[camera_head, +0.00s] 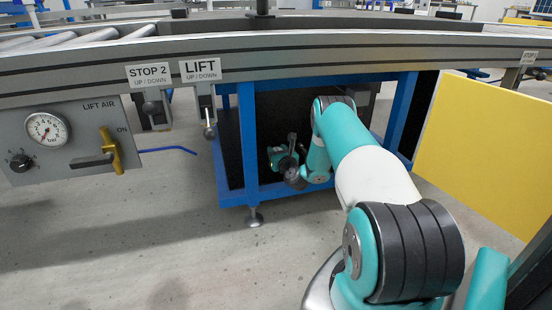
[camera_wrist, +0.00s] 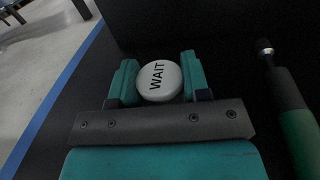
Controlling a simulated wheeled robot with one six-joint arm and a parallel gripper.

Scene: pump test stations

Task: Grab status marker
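The status marker (camera_wrist: 160,81) is a round white disc with the word WAIT in black, seen in the wrist view. My gripper (camera_wrist: 160,76) has one teal finger on each side of it. The disc fills the space between the fingers, with no clear gap on either side, so the fingers look shut on it. In the head view my gripper (camera_head: 283,157) is inside the dark bay of the blue frame under the conveyor. The marker cannot be made out in that view.
A dark and green rod-shaped tool (camera_wrist: 291,110) lies close to the right of my gripper. The blue frame (camera_head: 248,140) surrounds the bay. The conveyor (camera_head: 330,42) runs above, with a LIFT lever (camera_head: 209,125) hanging down. A yellow panel (camera_head: 490,150) stands at the right.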

